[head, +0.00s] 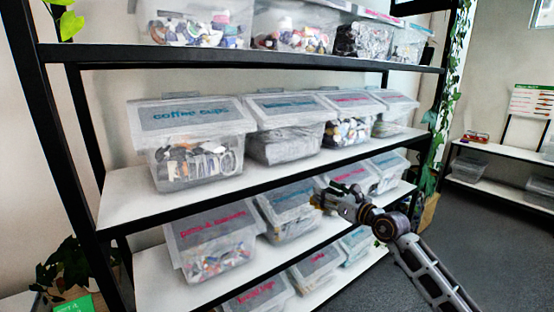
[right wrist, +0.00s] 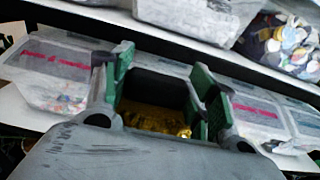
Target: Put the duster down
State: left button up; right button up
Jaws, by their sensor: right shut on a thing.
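My right gripper (head: 332,196) reaches in from the right in the head view, in front of the shelf rack at middle height. In the right wrist view its two green-padded fingers (right wrist: 165,75) stand apart on either side of a dark and golden-yellow thing, which I take for the duster (right wrist: 155,118). Most of the duster is hidden by the gripper and the wrist, so its full shape does not show. My left gripper is not in view.
A black-framed rack with white shelves (head: 135,200) holds several lidded clear bins, among them a "coffee cups" bin (head: 190,118). The bins fill most of the shelves. A low white shelf (head: 500,158) stands at the far right. Grey floor (head: 460,230) lies open between.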

jog(key=s+d+f+m+h, duration=0.1)
jog(key=s+d+f, duration=0.2)
jog(key=s+f, duration=0.5)
jog(key=s+d+f+m+t+h, duration=0.1)
jog(key=s+d+f, duration=0.3)
jog(key=s+f, duration=0.4)
jog(key=s+d+f+m+t+h, duration=0.1)
jog(key=s+d+f+h, duration=0.2)
jog(key=s+f, duration=0.5)
notch_tip(320, 180, down, 6)
jog(key=shift+s+d+r+m, duration=0.15)
jog(key=shift+d+r+m, duration=0.2)
jog(key=shift+d, duration=0.35)
jog(key=shift+a+f+m+t+h, duration=0.15)
jog(key=shift+a+m+t+h, duration=0.15)
jog(key=shift+a+h, duration=0.2)
jog(key=shift+a+r+m+h, duration=0.15)
jog(key=shift+a+m+h, duration=0.5)
jog(key=shift+a+h, duration=0.5)
jog(key=shift+a+r+m+h, duration=0.1)
jog(key=shift+a+m+h, duration=0.65)
jog(key=shift+a, duration=0.55)
jog(key=shift+w+a, duration=0.15)
jog(key=shift+w, duration=0.05)
